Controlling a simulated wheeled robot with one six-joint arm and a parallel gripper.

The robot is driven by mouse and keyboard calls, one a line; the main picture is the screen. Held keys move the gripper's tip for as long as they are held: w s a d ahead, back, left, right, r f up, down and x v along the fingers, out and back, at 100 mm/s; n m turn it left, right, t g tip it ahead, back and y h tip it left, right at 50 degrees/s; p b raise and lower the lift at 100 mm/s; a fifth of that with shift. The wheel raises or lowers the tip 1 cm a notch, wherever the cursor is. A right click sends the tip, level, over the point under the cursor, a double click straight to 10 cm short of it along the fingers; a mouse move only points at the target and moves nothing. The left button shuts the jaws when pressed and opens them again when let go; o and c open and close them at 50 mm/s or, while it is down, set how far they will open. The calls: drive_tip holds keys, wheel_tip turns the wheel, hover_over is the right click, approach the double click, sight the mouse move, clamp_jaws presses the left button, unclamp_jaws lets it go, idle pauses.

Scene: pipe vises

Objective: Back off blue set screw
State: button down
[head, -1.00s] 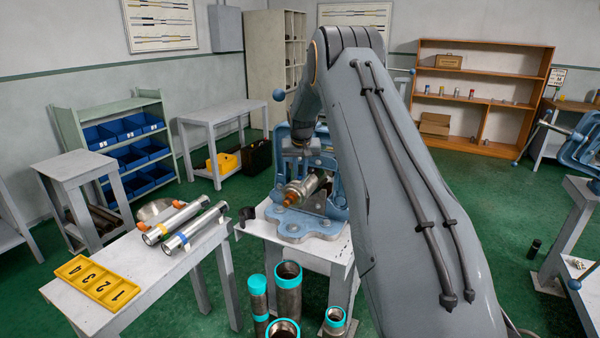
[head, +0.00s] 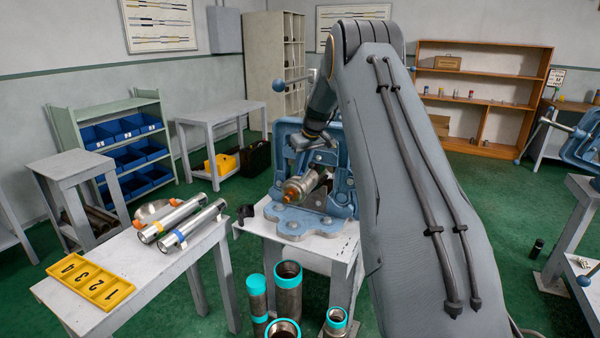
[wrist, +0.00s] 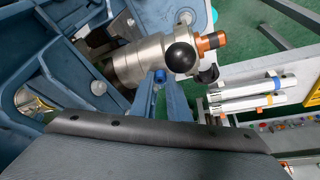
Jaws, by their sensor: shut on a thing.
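The blue set screw (wrist: 160,75) shows in the wrist view as a small bright blue piece beside a steel cylinder (wrist: 140,62). My gripper (wrist: 160,84) has its fingers closed around it. In the head view my gripper (head: 314,143) is at the blue vise (head: 292,222), above the steel cylinder (head: 300,187), which has an orange-brown end. The set screw cannot be made out there. A black ball knob (wrist: 181,57) sits close to my fingertips in the wrist view.
A white table (head: 165,255) at left holds two silver tubes (head: 172,222) with orange and blue bands and a yellow numbered tray (head: 88,283). Several teal-rimmed pipes (head: 288,290) stand in front of the vise stand.

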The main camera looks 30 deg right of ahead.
drive_tip(key=n+b, duration=0.1)
drive_tip(key=n+y+b, duration=0.1)
drive_tip(key=n, duration=0.1)
drive_tip(key=n+b, duration=0.1)
drive_tip(key=shift+w+d+f+n+g+y+b, duration=0.1)
drive_tip(key=shift+d+f+n+g+y+b, duration=0.1)
drive_tip(key=shift+d+n+g+y+b, duration=0.15)
drive_tip(key=shift+n+g+y+b, duration=0.45)
drive_tip(key=shift+n+b, duration=0.7)
drive_tip(key=shift+n, duration=0.4)
drive_tip(key=shift+r, duration=0.1)
drive_tip(key=c, duration=1.7)
unclamp_jaws()
drive_tip(key=shift+r, duration=0.2)
drive_tip(key=shift+d+r, duration=0.1)
drive_tip(key=shift+r, duration=0.1)
drive_tip(key=p+v, duration=0.3)
drive_tip(key=v, duration=0.4)
drive_tip(key=shift+d, duration=0.15)
